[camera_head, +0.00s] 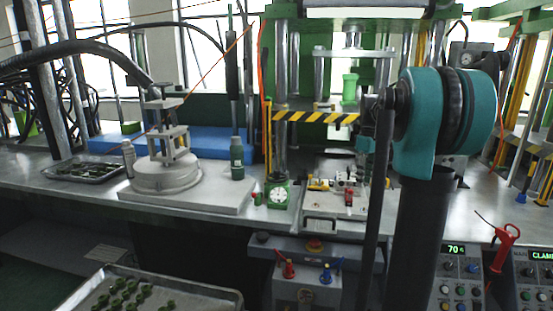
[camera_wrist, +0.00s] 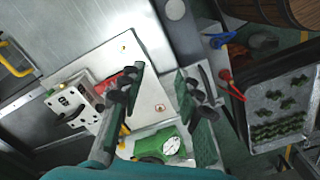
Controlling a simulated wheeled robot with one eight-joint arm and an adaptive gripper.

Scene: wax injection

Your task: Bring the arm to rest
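My gripper (camera_wrist: 158,82) shows in the wrist view with its two dark fingers well apart. It is open, and nothing is between the fingertips. Beyond them lies a pale metal plate, with a green block with a round dial (camera_wrist: 160,145) lower down. A white fixture (camera_wrist: 72,108) is to the left of the fingers. In the head view, my teal and black arm stands in front of the press at the right. The gripper cannot be clearly made out there.
A green-framed press with a striped bar (camera_head: 315,117) stands behind the arm. A round metal pot (camera_head: 165,178) and a green bottle (camera_head: 237,160) stand on the bench. A tray (camera_head: 215,292) of green pieces is at front left. A red-handled tool (camera_head: 504,240) is at right.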

